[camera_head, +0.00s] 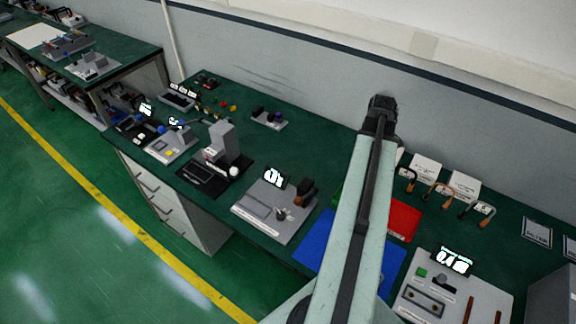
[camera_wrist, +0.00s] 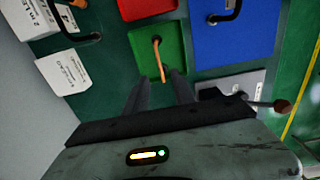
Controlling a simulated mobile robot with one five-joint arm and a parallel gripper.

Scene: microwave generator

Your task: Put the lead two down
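A lead with an orange handle (camera_wrist: 159,60) lies over the green mat (camera_wrist: 175,37) in the wrist view, its handle end pointing toward my gripper. I cannot tell whether it touches the mat, and no number is readable on it. My gripper (camera_wrist: 161,78) has its two dark fingers apart, with a gap on each side of the handle end. In the head view my gripper (camera_head: 381,108) is at the far end of my raised arm, its fingers not distinguishable. The green mat (camera_head: 338,195) is mostly hidden there by my arm.
A red mat (camera_head: 404,218) and a blue mat (camera_head: 315,240) lie close by. Several leads with orange handles (camera_head: 485,221) stand by white labelled boxes (camera_head: 464,185) along the wall. A grey meter panel (camera_head: 425,300) and another grey device (camera_head: 262,212) flank the mats.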

